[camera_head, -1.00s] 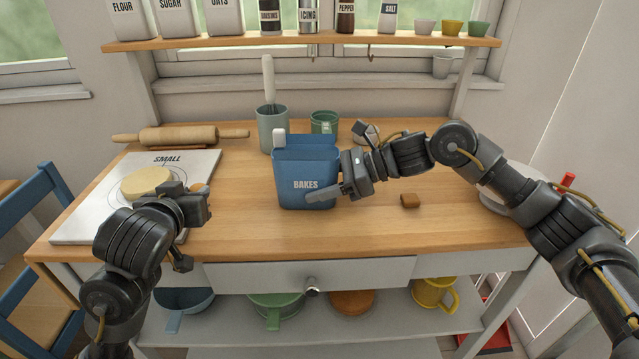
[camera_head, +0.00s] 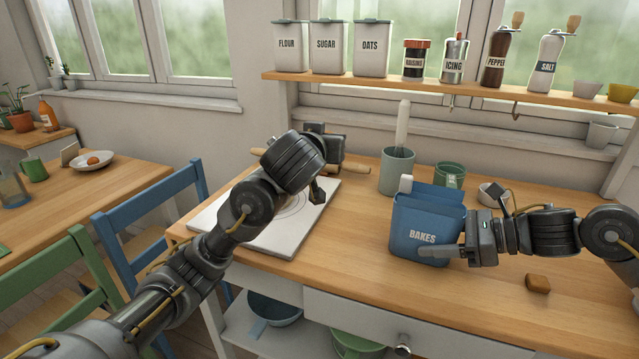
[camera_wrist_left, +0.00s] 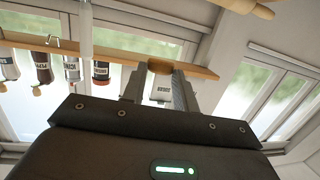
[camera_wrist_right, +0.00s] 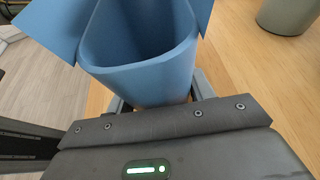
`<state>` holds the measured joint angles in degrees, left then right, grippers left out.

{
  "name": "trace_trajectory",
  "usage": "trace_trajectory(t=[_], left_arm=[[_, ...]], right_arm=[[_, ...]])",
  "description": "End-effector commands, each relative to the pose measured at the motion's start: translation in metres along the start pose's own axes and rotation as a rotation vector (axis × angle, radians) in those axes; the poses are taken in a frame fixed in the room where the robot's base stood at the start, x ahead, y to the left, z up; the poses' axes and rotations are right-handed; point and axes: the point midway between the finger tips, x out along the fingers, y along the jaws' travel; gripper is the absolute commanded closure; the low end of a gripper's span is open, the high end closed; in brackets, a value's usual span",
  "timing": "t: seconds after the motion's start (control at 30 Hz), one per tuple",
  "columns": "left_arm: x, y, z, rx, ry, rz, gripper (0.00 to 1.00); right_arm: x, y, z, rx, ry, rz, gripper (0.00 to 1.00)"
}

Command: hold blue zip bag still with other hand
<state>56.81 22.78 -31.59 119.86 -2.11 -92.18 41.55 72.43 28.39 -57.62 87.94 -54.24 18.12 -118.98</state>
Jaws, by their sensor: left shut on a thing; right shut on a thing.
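The blue zip bag (camera_head: 408,243), labelled BAKES, stands upright on the wooden worktop with its mouth open. A small white piece sits at its top left corner. My right gripper (camera_head: 450,252) is shut on the bag's right side, one finger across its front. In the right wrist view, the open bag (camera_wrist_right: 135,75) fills the space ahead and looks empty where I see in. My left gripper (camera_head: 325,145) is raised over the white board. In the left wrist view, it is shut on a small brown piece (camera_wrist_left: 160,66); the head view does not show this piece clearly.
A white board (camera_head: 275,238) lies left of the bag, a rolling pin (camera_head: 352,167) behind it. A whisk crock (camera_head: 396,172), a green mug (camera_head: 448,175) and a small bowl (camera_head: 490,193) stand behind the bag.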

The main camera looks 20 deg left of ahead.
Motion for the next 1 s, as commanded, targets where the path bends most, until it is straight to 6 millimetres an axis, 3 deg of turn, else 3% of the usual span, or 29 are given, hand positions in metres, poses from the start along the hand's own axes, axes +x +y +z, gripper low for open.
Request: trace_trajectory(t=[0.03, 0.2, 0.33, 0.67, 0.9, 1.0], left_arm=[[0.003, -0.002, -0.014, -0.002, 0.016, -0.017, 0.92], [0.008, -0.006, -0.048, -0.01, 0.053, -0.061, 0.92], [0.006, 0.005, -0.062, -0.011, 0.079, -0.077, 0.92], [-0.025, 0.086, -0.039, -0.002, 0.128, -0.018, 0.92], [-0.074, 0.164, -0.008, -0.001, 0.178, 0.058, 0.92], [-0.092, 0.185, 0.002, -0.002, 0.194, 0.086, 0.92]], right_arm=[[0.0, 0.0, 0.0, 0.0, 0.0, 0.0, 0.69], [0.0, 0.0, 0.0, 0.0, 0.0, 0.001, 0.69], [0.0, 0.0, 0.0, 0.0, 0.0, 0.001, 0.69], [0.0, 0.0, 0.0, 0.0, 0.0, 0.001, 0.69], [0.0, 0.0, 0.0, 0.0, 0.001, 0.001, 0.69], [0.0, 0.0, 0.0, 0.0, 0.001, 0.0, 0.69]])
